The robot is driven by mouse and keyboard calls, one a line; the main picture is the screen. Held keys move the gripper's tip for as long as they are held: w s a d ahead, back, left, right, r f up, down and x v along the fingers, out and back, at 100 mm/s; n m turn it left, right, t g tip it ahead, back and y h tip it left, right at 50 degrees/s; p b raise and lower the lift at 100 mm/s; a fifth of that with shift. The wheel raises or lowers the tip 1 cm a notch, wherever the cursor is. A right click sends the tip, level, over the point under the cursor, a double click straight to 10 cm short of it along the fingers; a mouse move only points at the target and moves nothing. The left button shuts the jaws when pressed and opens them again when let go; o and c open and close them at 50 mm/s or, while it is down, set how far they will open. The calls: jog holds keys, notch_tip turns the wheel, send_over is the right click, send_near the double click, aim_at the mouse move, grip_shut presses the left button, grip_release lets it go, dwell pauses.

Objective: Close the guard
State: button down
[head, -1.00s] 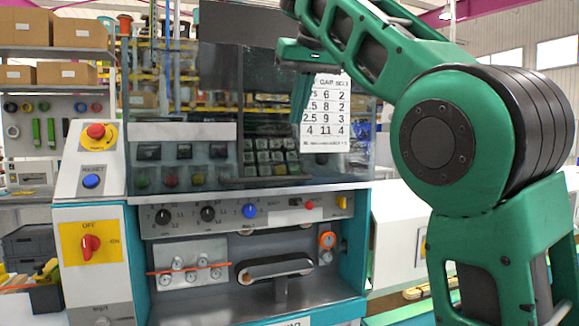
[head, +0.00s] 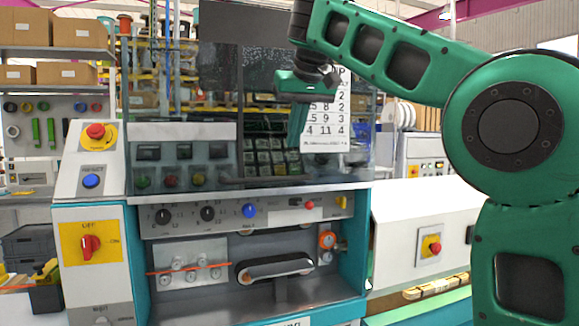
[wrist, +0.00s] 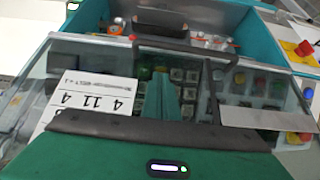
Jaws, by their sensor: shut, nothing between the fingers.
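The guard (head: 352,174) is a clear panel across the upper front of the machine. Its lower edge lies above the knob panel, and the bay with rollers below is uncovered. A dark handle bar (head: 290,182) runs along its lower part; it also shows in the wrist view (wrist: 185,45). My gripper (head: 295,142) is shut and empty, pointing down in front of the guard, above the handle bar. In the wrist view its closed fingers (wrist: 165,88) lie over the panel, short of the bar. Whether they touch the panel I cannot tell.
A white number card (head: 330,115) is behind my gripper. A red rotary switch (head: 90,246) and a red button (head: 96,131) are on the machine's left side. A white cabinet (head: 405,235) stands at right. A black-topped roller (head: 275,268) sits in the bay.

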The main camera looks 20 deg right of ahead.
aim_at(290, 162)
jog(key=f, duration=0.3)
jog(key=w+f, duration=0.1)
jog(key=f, duration=0.1)
jog(key=shift+a+f, duration=0.25)
jog(key=shift+f, duration=0.6)
jog(key=shift+a+f, duration=0.1)
